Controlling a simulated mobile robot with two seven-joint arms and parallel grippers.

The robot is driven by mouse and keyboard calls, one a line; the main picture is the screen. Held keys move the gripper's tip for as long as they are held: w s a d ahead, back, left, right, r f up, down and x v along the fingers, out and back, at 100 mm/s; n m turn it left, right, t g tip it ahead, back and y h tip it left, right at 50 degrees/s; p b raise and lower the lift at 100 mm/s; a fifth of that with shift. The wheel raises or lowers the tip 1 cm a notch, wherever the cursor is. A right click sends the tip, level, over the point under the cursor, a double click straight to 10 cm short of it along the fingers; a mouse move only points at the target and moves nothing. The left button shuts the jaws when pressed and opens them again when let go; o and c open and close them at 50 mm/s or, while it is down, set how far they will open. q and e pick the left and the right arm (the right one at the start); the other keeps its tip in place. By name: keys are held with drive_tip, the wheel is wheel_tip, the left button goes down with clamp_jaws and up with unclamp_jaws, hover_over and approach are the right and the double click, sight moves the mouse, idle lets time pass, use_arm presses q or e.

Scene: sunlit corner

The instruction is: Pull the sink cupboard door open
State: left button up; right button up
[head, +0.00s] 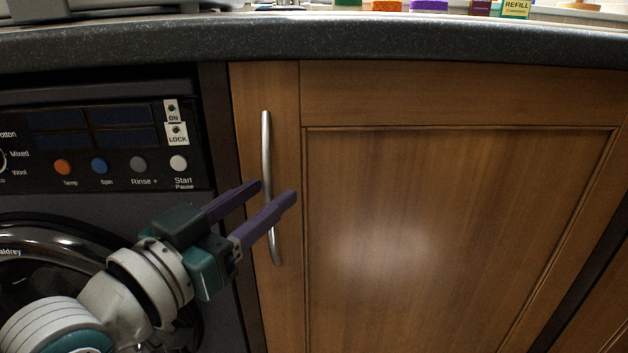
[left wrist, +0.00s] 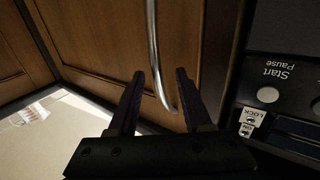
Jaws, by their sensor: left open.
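The sink cupboard door (head: 450,220) is a brown wooden panel door and looks shut. Its handle (head: 266,140) is a long upright silver bar near the door's left edge. My left gripper (head: 277,190) is open, its two purple fingers reaching to the handle, one on each side of the bar in the head view. In the left wrist view the handle (left wrist: 153,40) runs down between the two dark fingers of the left gripper (left wrist: 160,75). I cannot tell whether either finger touches the bar. My right gripper is not in view.
A washing machine (head: 110,210) with buttons and a round door stands left of the cupboard, behind my left arm. A dark worktop (head: 330,38) overhangs above, with sponges and small boxes at its back. The space before the door's right part looks clear.

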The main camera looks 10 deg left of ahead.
use_arm(q)
clamp_jaws()
idle(0.3)
idle(1.1)
